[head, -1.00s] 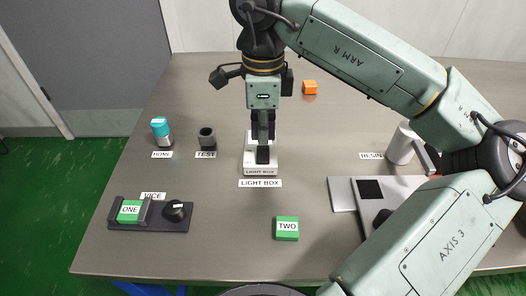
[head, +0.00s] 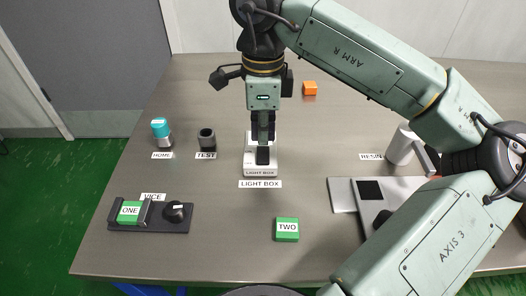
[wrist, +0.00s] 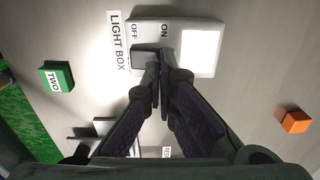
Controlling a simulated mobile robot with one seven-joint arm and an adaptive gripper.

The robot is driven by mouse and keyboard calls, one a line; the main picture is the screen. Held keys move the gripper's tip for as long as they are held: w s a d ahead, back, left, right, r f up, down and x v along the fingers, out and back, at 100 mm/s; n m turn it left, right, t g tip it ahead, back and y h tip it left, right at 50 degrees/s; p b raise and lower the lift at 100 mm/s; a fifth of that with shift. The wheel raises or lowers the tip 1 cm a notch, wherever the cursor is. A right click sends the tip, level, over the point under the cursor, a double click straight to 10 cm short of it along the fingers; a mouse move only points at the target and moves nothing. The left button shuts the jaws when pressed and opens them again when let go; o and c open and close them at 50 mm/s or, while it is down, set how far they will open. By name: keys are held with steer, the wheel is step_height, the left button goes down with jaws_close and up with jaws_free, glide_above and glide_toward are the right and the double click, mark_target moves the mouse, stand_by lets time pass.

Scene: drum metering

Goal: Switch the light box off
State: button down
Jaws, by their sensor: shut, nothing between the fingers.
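The light box (head: 261,172) is a small white unit on the table, with its name label in front of it. In the wrist view the light box (wrist: 147,29) shows OFF and ON marks, a dark switch (wrist: 146,57) and a bright white panel (wrist: 200,50) that looks lit. My gripper (head: 262,158) points straight down over the light box with its fingers together and empty. In the wrist view the fingertips (wrist: 158,72) are beside the dark switch and partly cover it. I cannot tell whether they touch it.
A green block TWO (head: 287,229) lies in front of the box. The vice (head: 182,215) with block ONE (head: 130,211) is front left. A teal-topped item (head: 160,131) and a dark cup (head: 207,138) stand left. An orange block (head: 309,88) is behind, a white cylinder (head: 401,147) right.

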mark_target(263, 150)
steer(key=shift+f+b, duration=1.05)
steer(key=shift+f, duration=0.15)
stand_by(0.4)
steer(key=shift+r, duration=0.1)
steer(key=shift+r+p, duration=2.25)
steer(key=shift+r, duration=1.3)
steer(key=shift+s+f, duration=0.1)
steer(key=shift+f, duration=0.05)
